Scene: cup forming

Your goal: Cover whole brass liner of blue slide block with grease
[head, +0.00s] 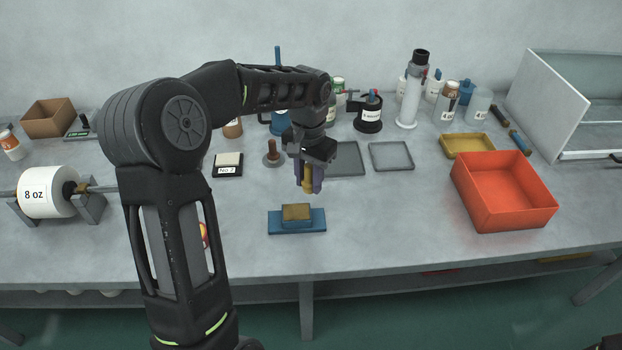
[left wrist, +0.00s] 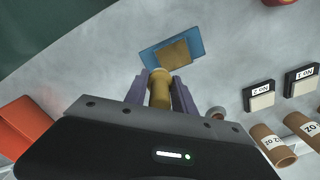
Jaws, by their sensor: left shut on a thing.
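The blue slide block (head: 275,222) sits on the table in front of me, with its brass liner (head: 297,212) facing up on top. Both also show in the left wrist view, the block at its blue edge (left wrist: 152,53) and the liner (left wrist: 175,54). My left gripper (head: 308,186) is shut on a yellowish-brown cylindrical tool (left wrist: 160,88), held upright just behind and above the block. The tool's far end points toward the block; I cannot tell whether it touches. Whether grease lies on the liner is too small to tell. My right gripper is not in view.
An orange bin (head: 504,222) and a yellow tray (head: 467,146) stand to the right. Grey trays (head: 391,156) lie behind the gripper. A No. 2 pad (head: 228,165) and an 8 oz roll (head: 48,193) are to the left. Bottles line the back. Table around the block is clear.

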